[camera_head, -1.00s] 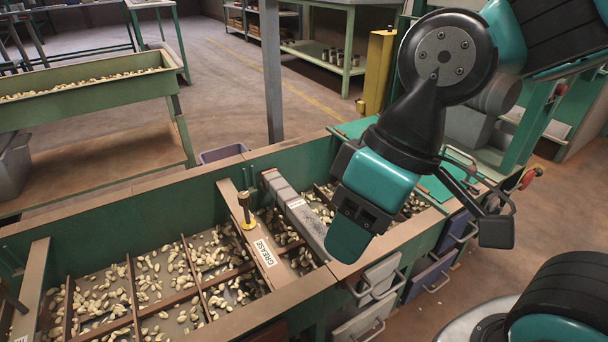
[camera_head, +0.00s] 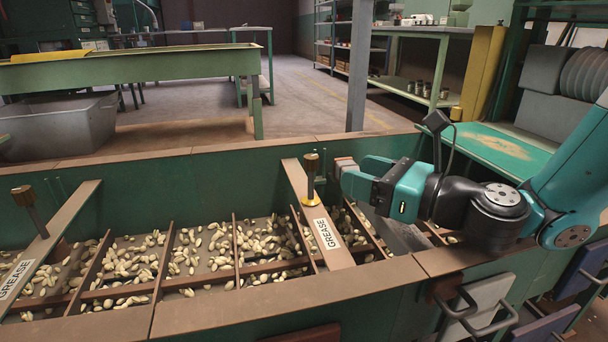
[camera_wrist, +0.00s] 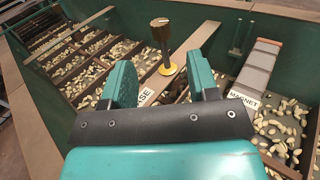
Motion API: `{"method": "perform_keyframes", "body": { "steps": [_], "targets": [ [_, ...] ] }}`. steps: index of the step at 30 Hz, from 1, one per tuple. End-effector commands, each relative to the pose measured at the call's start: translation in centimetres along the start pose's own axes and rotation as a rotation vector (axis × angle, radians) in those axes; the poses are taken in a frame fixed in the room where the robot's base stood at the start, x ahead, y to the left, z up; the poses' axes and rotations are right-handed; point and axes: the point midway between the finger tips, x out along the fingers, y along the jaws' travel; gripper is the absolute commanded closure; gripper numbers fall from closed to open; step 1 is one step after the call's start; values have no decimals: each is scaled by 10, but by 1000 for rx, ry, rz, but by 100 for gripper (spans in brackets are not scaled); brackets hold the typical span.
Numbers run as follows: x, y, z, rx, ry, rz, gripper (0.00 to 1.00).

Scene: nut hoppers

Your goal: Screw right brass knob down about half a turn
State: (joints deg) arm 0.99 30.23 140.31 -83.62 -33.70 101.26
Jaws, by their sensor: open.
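The right brass knob (camera_head: 311,165) has a dark brown top on a slim post, with a brass collar (camera_head: 311,199) at its foot. It stands upright on the right GREASE plank (camera_head: 325,228) across the hopper. In the wrist view the knob (camera_wrist: 161,31) shows beyond and between my fingers. My gripper (camera_head: 354,174) is open and empty, just right of the knob at about its height, pointing left toward it. In the wrist view my two teal fingers (camera_wrist: 161,72) are spread apart, and no contact with the knob shows.
A second brown knob (camera_head: 22,196) stands on the left GREASE plank (camera_head: 45,240). A grey MAGNET bar (camera_wrist: 254,67) lies right of the right plank. Hopper bays with dividers hold many nuts. The hopper's front rim (camera_head: 240,308) and back wall (camera_head: 225,178) bound the space.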

Motion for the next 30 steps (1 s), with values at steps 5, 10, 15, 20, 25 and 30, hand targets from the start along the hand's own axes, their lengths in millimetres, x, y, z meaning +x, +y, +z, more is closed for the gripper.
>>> {"method": "perform_keyframes", "body": {
  "steps": [5,10,15,20,25,30],
  "targets": [
    [20,0,8,10,0,0,46],
    [48,0,10,8,2,1,46],
    [80,1,5,0,-2,4,46],
    [103,1,1,0,-1,2,46],
    [115,0,1,1,-1,-1,46],
    [117,0,2,3,-1,-2,46]
  ]
}}
